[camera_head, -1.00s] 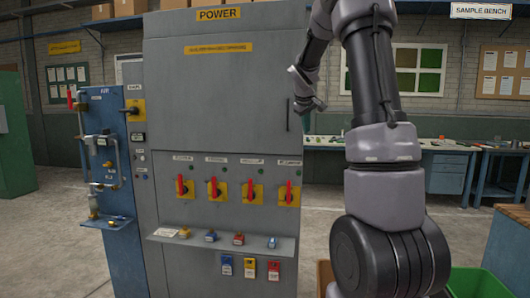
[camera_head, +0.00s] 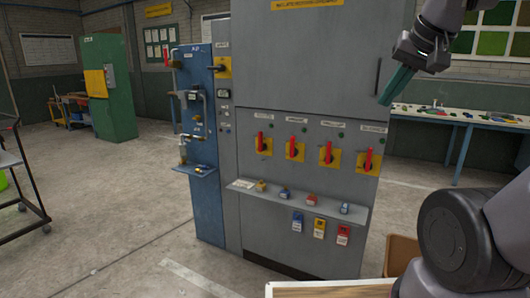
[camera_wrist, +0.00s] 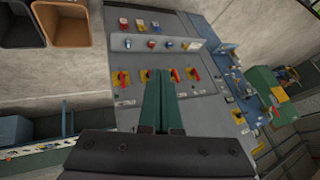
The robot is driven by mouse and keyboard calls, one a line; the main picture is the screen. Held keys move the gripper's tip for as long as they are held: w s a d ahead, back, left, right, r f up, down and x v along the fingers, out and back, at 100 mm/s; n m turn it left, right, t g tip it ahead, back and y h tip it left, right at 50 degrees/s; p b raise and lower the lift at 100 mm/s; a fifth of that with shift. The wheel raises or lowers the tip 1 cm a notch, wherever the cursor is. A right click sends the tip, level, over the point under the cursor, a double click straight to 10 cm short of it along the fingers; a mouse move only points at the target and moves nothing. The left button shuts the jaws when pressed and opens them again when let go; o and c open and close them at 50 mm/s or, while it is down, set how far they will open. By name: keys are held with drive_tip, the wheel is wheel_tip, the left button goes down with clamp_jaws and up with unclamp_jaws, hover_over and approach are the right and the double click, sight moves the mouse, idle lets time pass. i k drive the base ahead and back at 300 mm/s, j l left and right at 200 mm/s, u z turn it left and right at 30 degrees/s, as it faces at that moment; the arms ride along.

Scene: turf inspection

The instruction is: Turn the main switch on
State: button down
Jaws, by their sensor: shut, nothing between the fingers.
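A grey power cabinet (camera_head: 300,75) carries a row of several red-handled switches on yellow plates, one of them at its left end (camera_head: 263,144). All the red handles stand roughly upright. On the narrow strip left of them is a switch with a black handle on a yellow plate (camera_head: 220,67); the handle lies roughly sideways. Its label is too small to read. My gripper (camera_head: 390,96) is at the cabinet's upper right, with its green fingers shut and empty. In the wrist view the shut fingers (camera_wrist: 160,78) cover part of the switch row.
A blue panel (camera_head: 199,120) with pipes and a red lever adjoins the cabinet's left side. A shelf (camera_head: 325,204) with padlocks juts out below the switches; tags hang under it. A bench (camera_head: 460,116) stands behind right. A cart (camera_head: 25,185) is far left. Floor (camera_head: 110,210) at front left is clear.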

sight(220, 67)
drive_tip(key=i+j, duration=0.35)
drive_tip(key=i+j+u, duration=0.1)
drive_tip(key=i+j, duration=0.25)
drive_tip(key=i, duration=0.15)
drive_tip(key=i+j, duration=0.3)
drive_tip(key=i, duration=0.15)
drive_tip(key=i+j+u, duration=0.1)
drive_tip(key=i+j, duration=0.2)
drive_tip(key=i, duration=0.15)
drive_tip(key=i+j, duration=0.3)
drive_tip(key=i, duration=0.15)
drive_tip(key=u, duration=0.05)
